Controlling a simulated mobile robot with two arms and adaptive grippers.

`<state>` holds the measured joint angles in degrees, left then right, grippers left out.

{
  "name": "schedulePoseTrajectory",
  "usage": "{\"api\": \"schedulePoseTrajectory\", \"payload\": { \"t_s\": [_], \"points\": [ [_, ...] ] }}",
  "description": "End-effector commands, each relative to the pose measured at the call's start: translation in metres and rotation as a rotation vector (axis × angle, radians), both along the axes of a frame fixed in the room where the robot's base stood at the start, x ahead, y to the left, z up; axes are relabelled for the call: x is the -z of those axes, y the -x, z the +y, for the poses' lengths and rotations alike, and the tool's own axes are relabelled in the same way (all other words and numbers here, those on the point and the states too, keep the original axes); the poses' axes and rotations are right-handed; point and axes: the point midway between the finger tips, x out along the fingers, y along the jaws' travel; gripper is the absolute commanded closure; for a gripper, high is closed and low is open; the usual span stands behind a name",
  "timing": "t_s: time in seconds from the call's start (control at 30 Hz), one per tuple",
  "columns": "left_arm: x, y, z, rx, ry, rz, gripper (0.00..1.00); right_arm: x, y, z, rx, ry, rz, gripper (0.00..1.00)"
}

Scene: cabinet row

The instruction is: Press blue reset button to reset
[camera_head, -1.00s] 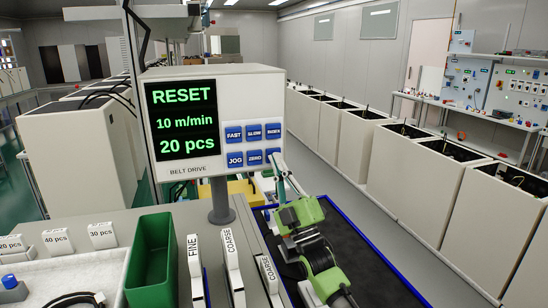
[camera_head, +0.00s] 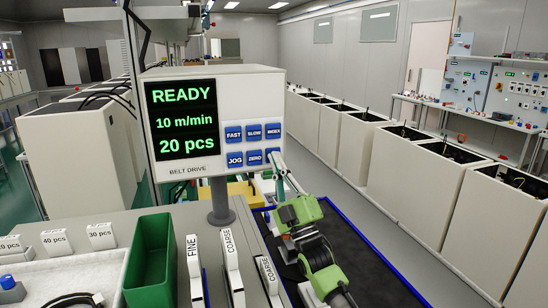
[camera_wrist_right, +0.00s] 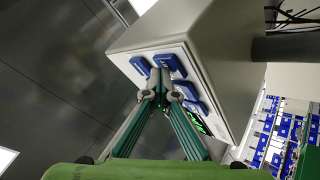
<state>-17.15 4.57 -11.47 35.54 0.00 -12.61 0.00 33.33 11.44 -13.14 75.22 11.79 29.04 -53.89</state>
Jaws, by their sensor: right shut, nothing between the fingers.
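The belt drive box (camera_head: 200,172) has a dark screen (camera_head: 181,120) reading READY, 10 m/min and 20 pcs in green. Right of the screen are two rows of blue buttons. FAST, SLOW and INDEX are on top; JOG (camera_head: 235,159), ZERO and a third blue button (camera_head: 268,157) are below. My right gripper (camera_head: 277,158) covers most of that third button, so its label is hidden. In the right wrist view the gripper (camera_wrist_right: 160,78) is shut and empty, its tips at the panel among blue buttons (camera_wrist_right: 168,62). I cannot tell whether they touch a button. My left gripper is not in view.
A green bin (camera_head: 150,262) and levers labelled FINE (camera_head: 194,268) and COARSE stand on the counter below the box. Small white blocks marked with piece counts (camera_head: 101,235) are at left. A dark, blue-edged belt (camera_head: 375,265) lies under my right arm. White cabinets line the right.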

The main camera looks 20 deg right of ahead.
Motion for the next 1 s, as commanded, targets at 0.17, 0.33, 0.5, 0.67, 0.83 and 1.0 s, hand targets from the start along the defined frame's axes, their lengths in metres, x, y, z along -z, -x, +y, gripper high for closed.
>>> {"api": "schedulePoseTrajectory", "payload": {
  "t_s": [0.17,0.33,0.5,0.67,0.83,1.0],
  "points": [
    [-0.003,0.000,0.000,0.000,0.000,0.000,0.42,-0.001,0.003,0.000,0.000,0.000,0.001,1.00],
    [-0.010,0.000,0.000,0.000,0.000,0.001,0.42,-0.001,0.012,0.000,0.000,0.001,0.002,1.00],
    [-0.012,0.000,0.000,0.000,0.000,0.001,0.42,0.001,0.017,0.000,0.000,0.001,0.001,1.00],
    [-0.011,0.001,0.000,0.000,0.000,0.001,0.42,0.001,0.017,-0.001,0.000,0.000,0.000,1.00],
    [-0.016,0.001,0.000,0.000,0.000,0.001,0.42,-0.001,0.022,-0.001,0.000,0.000,0.001,1.00],
    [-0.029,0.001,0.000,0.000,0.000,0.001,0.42,-0.002,0.039,-0.002,0.000,-0.001,0.001,1.00]
  ]
}}
